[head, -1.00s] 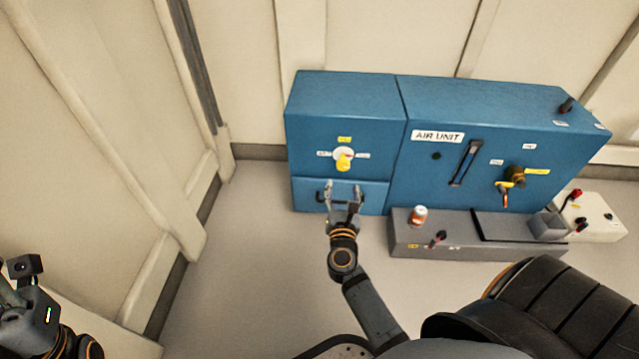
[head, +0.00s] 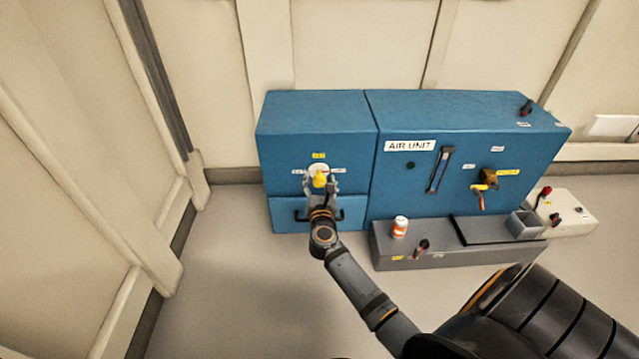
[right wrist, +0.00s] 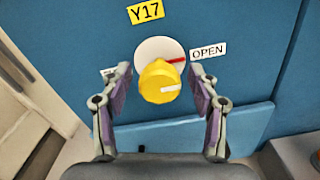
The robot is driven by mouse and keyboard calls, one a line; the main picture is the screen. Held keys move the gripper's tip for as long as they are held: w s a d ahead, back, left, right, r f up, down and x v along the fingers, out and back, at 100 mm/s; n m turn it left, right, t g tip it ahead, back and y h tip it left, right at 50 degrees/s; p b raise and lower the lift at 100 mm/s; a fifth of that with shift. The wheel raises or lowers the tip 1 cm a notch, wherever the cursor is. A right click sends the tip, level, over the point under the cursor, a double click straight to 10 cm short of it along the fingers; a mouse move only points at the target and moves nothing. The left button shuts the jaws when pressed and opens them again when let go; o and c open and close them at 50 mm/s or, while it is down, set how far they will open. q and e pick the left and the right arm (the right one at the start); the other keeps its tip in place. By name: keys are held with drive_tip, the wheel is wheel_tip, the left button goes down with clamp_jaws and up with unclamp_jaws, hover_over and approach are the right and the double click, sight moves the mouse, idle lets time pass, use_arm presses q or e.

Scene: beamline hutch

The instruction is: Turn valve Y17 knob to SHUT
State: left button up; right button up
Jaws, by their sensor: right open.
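The yellow Y17 label (right wrist: 146,11) is above. A left label is mostly hidden by a finger. My right gripper (right wrist: 162,88) is open, its fingers on either side of the knob, with gaps visible. My left gripper is out of view.
The blue cabinet (head: 315,115) has a drawer with a dark handle below the knob. The AIR UNIT (head: 470,115) stands to the right, with a lever and an orange-handled valve. A grey box (head: 400,255) with an orange-white bottle (head: 400,227) stands in front.

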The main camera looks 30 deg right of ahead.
drive_tip(key=c, duration=1.2)
